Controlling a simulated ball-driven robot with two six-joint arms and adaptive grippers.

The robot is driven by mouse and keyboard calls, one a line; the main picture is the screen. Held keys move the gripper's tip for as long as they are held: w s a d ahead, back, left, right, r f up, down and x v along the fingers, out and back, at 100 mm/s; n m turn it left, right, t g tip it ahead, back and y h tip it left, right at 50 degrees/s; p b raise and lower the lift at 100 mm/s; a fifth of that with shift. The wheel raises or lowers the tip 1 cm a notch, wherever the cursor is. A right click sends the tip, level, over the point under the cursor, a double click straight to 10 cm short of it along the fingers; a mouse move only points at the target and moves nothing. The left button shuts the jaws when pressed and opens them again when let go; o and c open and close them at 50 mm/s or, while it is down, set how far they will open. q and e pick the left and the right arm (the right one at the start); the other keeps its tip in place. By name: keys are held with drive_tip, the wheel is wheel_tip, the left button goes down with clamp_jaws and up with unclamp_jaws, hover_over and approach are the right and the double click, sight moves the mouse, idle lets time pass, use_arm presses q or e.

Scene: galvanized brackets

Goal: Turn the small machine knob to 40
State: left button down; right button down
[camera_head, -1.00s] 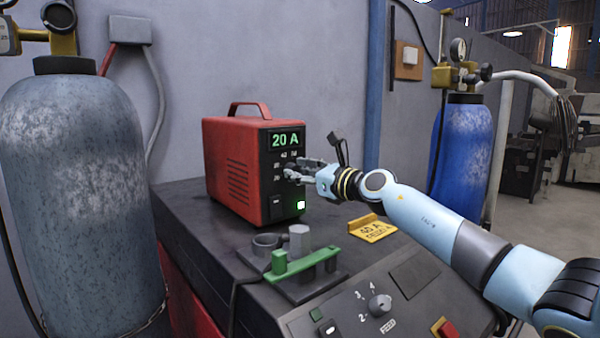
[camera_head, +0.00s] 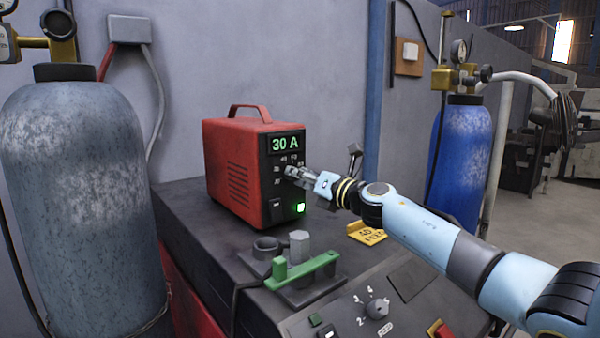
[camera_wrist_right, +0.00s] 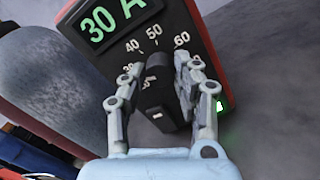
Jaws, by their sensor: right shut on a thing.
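The small machine (camera_head: 233,172) is a red box with a handle on top, standing on the dark bench. Its green display (camera_head: 286,143) reads 30 A, also in the right wrist view (camera_wrist_right: 113,18). The black knob (camera_wrist_right: 157,95) is on the machine's front, ringed by white numbers such as 30, 40, 50 and 60. My right gripper (camera_head: 292,173) is at the front panel, its fingers on either side of the knob and shut on it. In the right wrist view the fingers (camera_wrist_right: 152,88) partly cover the dial. My left gripper is not in view.
A grey gas cylinder (camera_head: 80,200) stands left, a blue one (camera_head: 461,160) at back right.

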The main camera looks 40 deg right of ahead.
drive_tip(key=shift+f+m+h+p, duration=0.2)
drive_tip(key=shift+m+p, duration=0.6)
drive_tip(key=shift+m, duration=1.75)
drive_tip(key=shift+r+m+h+p, duration=0.1)
drive_tip(key=shift+m+h+p, duration=0.45)
drive_tip(key=shift+m, duration=2)
drive_tip(key=shift+f, duration=0.1)
drive_tip(key=c, duration=1)
unclamp_jaws()
drive_tip(key=shift+s, duration=0.15)
drive_tip(key=s, duration=0.7)
drive_tip(key=s+d+f, duration=0.1)
drive_tip(key=s, duration=0.3)
drive_tip(key=shift+s, duration=0.3)
